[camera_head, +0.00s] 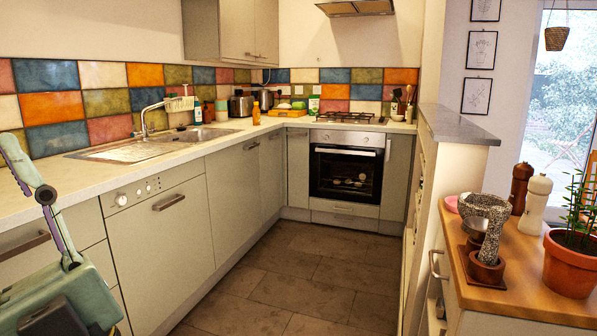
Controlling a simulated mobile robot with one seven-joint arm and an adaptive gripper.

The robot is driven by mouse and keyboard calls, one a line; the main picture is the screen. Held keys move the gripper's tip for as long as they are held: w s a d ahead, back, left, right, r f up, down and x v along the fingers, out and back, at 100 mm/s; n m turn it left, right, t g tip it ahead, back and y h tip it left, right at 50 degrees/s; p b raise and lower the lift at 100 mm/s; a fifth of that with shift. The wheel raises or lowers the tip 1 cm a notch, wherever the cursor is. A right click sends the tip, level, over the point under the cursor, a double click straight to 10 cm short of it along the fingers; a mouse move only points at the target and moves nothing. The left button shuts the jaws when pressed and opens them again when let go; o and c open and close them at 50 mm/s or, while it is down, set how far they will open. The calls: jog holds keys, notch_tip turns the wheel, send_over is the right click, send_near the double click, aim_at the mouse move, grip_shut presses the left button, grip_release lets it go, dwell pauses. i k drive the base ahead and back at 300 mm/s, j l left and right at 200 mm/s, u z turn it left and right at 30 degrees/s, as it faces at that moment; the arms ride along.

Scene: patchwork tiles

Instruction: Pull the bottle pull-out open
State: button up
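Two narrow grey-green fronts flank the oven at the back: one on its left (298,172) and one on its right (396,180). Both look shut, flush with the units beside them. The right one has a thin upright handle (388,150) near its left edge. No label or visible content shows which of them is the bottle pull-out. Part of my arm shows at the left edge, in front of the near units and well away from the oven. My gripper is not in view.
The oven (347,172) is shut below the hob. A dishwasher-like front (160,230) and base units line the left. A wooden-topped unit (530,285) with a mortar (484,225), mills and a potted plant (572,262) stands at the right. The tiled floor (290,280) between is clear.

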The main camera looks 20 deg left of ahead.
aim_at(297, 138)
jog(key=i+j+u, duration=0.15)
jog(key=i+u, duration=0.15)
jog(key=i, duration=0.2)
jog(key=i+u, duration=0.3)
jog(key=i, duration=1.15)
jog(key=i+j, duration=0.1)
jog(key=i, duration=1.35)
jog(key=i+j+z, duration=0.1)
jog(key=i+z, duration=0.15)
jog(key=i, duration=0.25)
jog(key=i+j+z, duration=0.15)
jog(key=i+z, duration=0.15)
jog(key=i, duration=0.2)
jog(key=i+j+z, duration=0.25)
jog(key=i, duration=0.2)
jog(key=i+j+z, duration=0.25)
jog(key=i+j, duration=0.2)
